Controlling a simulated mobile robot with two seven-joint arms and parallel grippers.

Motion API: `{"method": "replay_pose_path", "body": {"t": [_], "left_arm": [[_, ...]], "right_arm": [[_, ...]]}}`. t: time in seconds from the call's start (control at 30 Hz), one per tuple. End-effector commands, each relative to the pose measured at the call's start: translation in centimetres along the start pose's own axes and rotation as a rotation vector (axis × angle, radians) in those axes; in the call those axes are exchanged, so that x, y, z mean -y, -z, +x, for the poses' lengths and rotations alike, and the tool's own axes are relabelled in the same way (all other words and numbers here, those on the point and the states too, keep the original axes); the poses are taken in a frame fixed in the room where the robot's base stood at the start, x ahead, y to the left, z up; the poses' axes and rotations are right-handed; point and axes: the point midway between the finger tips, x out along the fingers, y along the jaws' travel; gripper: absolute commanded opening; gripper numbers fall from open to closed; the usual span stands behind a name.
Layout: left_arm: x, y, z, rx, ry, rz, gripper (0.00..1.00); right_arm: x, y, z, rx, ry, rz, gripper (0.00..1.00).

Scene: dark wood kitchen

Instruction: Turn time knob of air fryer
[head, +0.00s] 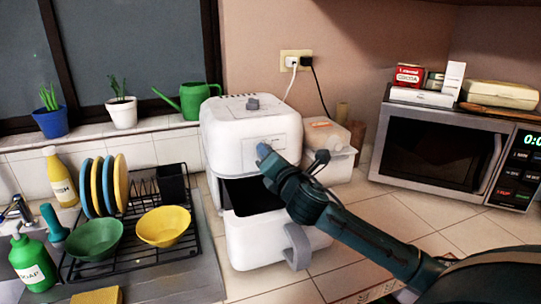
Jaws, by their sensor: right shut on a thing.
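The white air fryer (225,135) stands on the tiled counter in the middle of the head view. My right gripper (265,152) reaches in from the lower right and touches the front panel. It is shut on the time knob there, which its fingers mostly hide. My left gripper is not in view.
A black dish rack (125,258) with plates and bowls stands to the left. A microwave (440,150) stands to the right. A white container (335,150) is close behind the air fryer's right side. Bare counter tiles (450,235) lie in front of the microwave.

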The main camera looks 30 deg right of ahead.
Motion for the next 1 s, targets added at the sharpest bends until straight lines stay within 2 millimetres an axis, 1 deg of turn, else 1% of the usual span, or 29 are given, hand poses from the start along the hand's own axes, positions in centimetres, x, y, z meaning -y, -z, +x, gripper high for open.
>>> {"method": "replay_pose_path", "body": {"t": [0.2,0.57,0.6,0.8,1.0], "left_arm": [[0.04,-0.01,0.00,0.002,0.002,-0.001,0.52],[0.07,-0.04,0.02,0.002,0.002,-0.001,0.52],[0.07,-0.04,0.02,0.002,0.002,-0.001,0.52],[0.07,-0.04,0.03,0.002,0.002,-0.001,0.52],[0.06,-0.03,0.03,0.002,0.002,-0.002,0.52]], "right_arm": [[0.06,0.08,-0.01,-0.002,0.001,0.031,0.15],[0.07,0.09,-0.01,-0.002,0.001,0.032,0.15],[0.07,0.09,-0.01,-0.002,0.001,0.032,0.41],[0.05,0.06,-0.01,-0.001,0.000,0.032,0.58],[0.03,0.03,0.00,-0.001,0.000,0.032,0.58]]}}
